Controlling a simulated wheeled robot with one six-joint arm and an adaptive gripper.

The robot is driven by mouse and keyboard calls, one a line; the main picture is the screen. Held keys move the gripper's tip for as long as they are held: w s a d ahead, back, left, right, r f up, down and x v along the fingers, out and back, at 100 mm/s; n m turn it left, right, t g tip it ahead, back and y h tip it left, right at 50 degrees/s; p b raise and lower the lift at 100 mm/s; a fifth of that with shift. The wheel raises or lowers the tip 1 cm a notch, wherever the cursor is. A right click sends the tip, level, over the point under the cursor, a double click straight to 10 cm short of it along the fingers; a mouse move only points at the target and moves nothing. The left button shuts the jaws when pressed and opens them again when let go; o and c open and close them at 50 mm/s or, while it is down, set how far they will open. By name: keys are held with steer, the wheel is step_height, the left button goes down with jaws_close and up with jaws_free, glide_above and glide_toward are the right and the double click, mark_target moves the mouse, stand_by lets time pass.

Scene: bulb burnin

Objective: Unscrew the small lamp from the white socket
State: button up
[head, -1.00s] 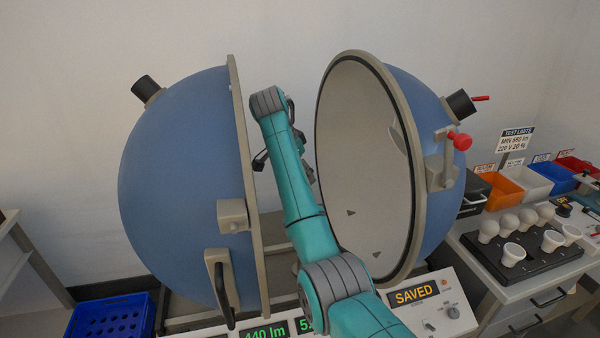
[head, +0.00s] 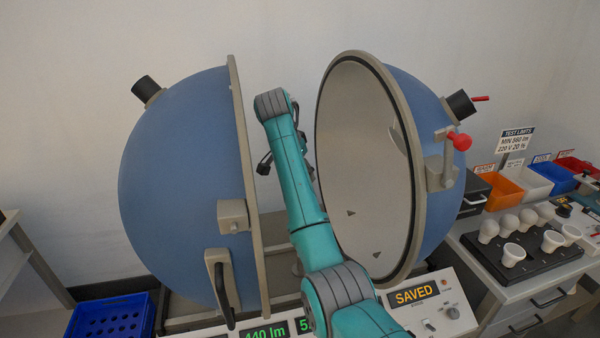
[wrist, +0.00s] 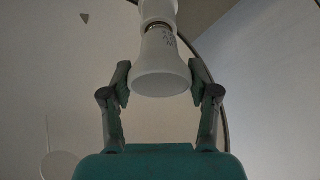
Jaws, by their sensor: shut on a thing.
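In the wrist view, the small white lamp (wrist: 160,68) flares toward me, its wide face nearest my gripper. Its narrow end meets the white socket (wrist: 157,10) at the top edge, with a thin metallic band (wrist: 160,27) showing between them. My gripper (wrist: 160,82) has one finger on each side of the lamp and is shut on it. In the head view my arm reaches between the two halves of the open sphere, and its links hide the lamp and socket.
The blue left half-sphere (head: 175,190) and the right half (head: 365,160) stand close on both sides of my arm. A panel reading SAVED (head: 414,296) is below. A black rack (head: 530,262) with several white lamps and coloured bins (head: 500,185) are at right.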

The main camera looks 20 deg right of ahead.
steer(key=n+y, duration=0.1)
steer(key=n, duration=0.2)
steer(key=n+t, duration=0.1)
steer(key=n, duration=0.2)
steer(key=shift+t+y, duration=0.3)
steer(key=shift+y, duration=0.1)
steer(key=n+y, duration=0.2)
steer(key=n, duration=0.3)
steer(key=shift+d, duration=0.1)
steer(key=n+y, duration=0.1)
steer(key=n, duration=0.3)
steer(key=shift+n+y, duration=0.4)
steer(key=n, duration=0.2)
steer(key=n+g+y, duration=0.1)
steer(key=n, duration=0.1)
steer(key=shift+n+y, duration=0.3)
steer(key=shift+n, duration=0.1)
steer(key=o, duration=1)
steer(key=shift+o, duration=0.2)
